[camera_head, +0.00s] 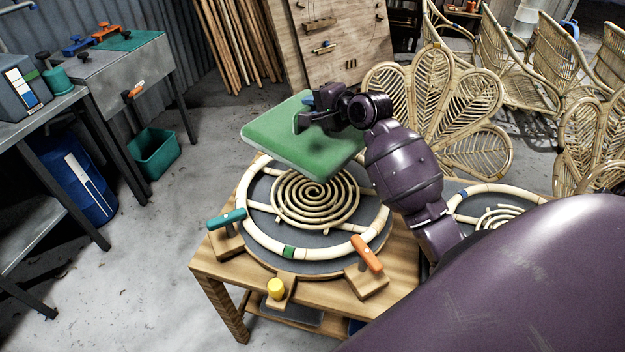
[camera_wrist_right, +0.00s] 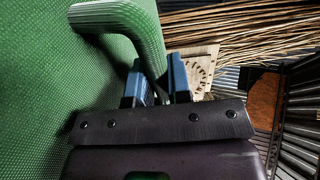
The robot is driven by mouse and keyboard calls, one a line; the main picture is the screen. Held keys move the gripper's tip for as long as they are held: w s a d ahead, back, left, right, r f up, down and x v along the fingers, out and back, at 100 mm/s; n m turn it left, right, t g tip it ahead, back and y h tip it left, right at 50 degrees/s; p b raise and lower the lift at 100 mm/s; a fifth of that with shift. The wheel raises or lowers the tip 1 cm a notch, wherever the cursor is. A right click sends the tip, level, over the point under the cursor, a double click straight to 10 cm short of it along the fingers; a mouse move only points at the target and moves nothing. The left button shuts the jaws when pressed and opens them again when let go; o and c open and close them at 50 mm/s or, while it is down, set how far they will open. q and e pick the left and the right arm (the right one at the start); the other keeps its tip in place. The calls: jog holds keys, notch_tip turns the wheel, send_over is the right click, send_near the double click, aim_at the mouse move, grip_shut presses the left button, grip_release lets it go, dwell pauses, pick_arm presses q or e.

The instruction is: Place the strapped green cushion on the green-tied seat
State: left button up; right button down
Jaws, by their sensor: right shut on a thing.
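The green cushion (camera_head: 290,142) hangs tilted above the far part of the green-tied seat. My right gripper (camera_head: 306,118) is shut on its strap. In the right wrist view the strap (camera_wrist_right: 155,52) runs between the blue-padded fingers (camera_wrist_right: 157,85), with the cushion's woven face (camera_wrist_right: 35,80) filling the left side. The green-tied seat (camera_head: 256,243) is a round rattan ring with a spiral centre on a grey disc; its green tie (camera_head: 289,252) faces the near side. The cushion hides part of the ring's far edge. My left gripper is not in view.
Clamps with a teal handle (camera_head: 227,219) and an orange handle (camera_head: 367,253) and a yellow-topped peg (camera_head: 275,288) stand around the seat on the wooden table (camera_head: 325,296). Another ring with a blue tie (camera_head: 462,194) lies to the right, partly behind my arm. Rattan chairs (camera_head: 515,60) stand behind.

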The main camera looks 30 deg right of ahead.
jog(key=shift+w+d, duration=0.1)
jog(key=shift+w, duration=0.1)
jog(key=shift+f, duration=0.3)
jog(key=shift+f+b, duration=1.15)
jog(key=shift+f, duration=8.55)
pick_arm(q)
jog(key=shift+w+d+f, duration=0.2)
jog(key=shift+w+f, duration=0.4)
pick_arm(e)
jog(key=shift+f, duration=0.1)
jog(key=c, duration=1.1)
grip_release()
jog(key=shift+o, duration=0.2)
